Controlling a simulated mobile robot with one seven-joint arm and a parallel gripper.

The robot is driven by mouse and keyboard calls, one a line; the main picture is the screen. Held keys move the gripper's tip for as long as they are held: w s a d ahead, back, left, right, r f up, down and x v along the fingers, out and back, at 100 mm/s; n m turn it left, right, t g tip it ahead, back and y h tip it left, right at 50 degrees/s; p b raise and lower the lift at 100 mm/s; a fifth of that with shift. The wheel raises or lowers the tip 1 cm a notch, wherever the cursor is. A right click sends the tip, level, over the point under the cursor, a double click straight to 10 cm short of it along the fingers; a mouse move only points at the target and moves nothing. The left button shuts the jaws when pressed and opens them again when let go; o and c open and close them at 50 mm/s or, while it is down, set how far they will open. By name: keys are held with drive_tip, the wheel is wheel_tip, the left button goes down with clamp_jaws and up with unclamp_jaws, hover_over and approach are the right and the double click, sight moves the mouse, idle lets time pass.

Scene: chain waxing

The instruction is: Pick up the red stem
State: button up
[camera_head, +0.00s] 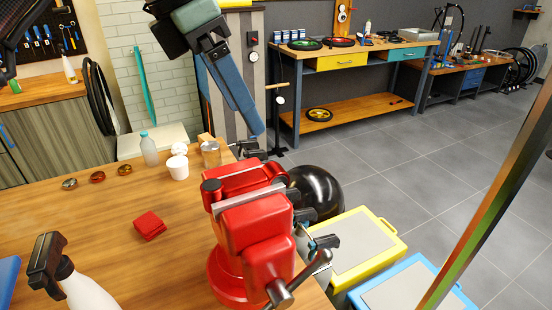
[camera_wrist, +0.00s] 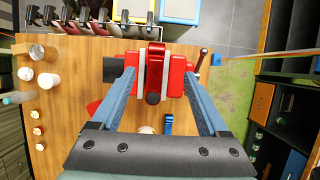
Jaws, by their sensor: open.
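A red bar with a dark rounded end (camera_head: 240,181), which looks like the red stem, lies between the grey-faced jaws of a red vise (camera_head: 258,225). In the wrist view the stem (camera_wrist: 155,60) runs up the middle between the jaw faces, its dark end toward me. My gripper (camera_head: 257,132) is above and behind the vise in the head view, blue fingers pointing down. In the wrist view my gripper (camera_wrist: 160,74) is open and empty, its fingers spread to either side of the stem in the picture. I cannot tell the remaining height.
A folded red cloth (camera_head: 150,225) and a spray bottle (camera_head: 88,290) are on the wooden table (camera_head: 105,215). A clear bottle (camera_head: 149,150), a white cup (camera_head: 177,167) and small tins (camera_head: 97,177) stand farther back. A yellow-rimmed crate (camera_head: 397,243) is on the floor at right.

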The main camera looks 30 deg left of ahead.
hover_over(280, 167)
drive_tip(key=s+a, duration=0.1)
drive_tip(key=s, duration=0.2)
wheel_tip(280, 167, down, 6)
drive_tip(key=shift+s+f, duration=0.15)
drive_tip(key=shift+f, duration=0.05)
drive_tip(key=shift+w+p+x, duration=0.3)
drive_tip(key=shift+p+x, duration=0.1)
drive_tip(key=shift+x, duration=1.05)
drive_tip(key=shift+w+p+x, duration=0.25)
drive_tip(key=shift+p+x, duration=0.15)
drive_tip(key=shift+x, duration=1.05)
drive_tip(key=shift+a+r, duration=0.15)
drive_tip(key=shift+r, duration=0.1)
clamp_jaws()
